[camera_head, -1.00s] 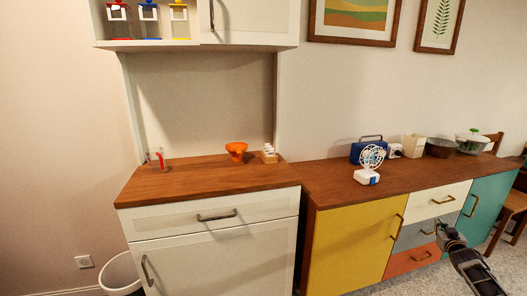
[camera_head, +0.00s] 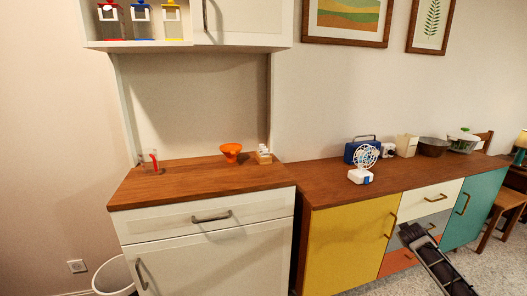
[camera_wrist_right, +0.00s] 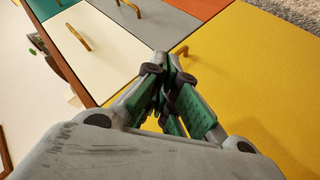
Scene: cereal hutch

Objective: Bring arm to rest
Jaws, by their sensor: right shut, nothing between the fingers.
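My right gripper (camera_head: 408,230) is in front of the coloured sideboard, at the lower right of the head view, with my arm reaching up from the bottom edge. In the right wrist view the right gripper (camera_wrist_right: 170,68) has its fingers together with nothing between them. It is apart from the sideboard's fronts. My left gripper is in neither view.
The sideboard has a yellow door (camera_head: 345,245), drawers with protruding handles and a teal door (camera_head: 470,208). The white hutch (camera_head: 210,255) holds an orange bowl (camera_head: 231,152).

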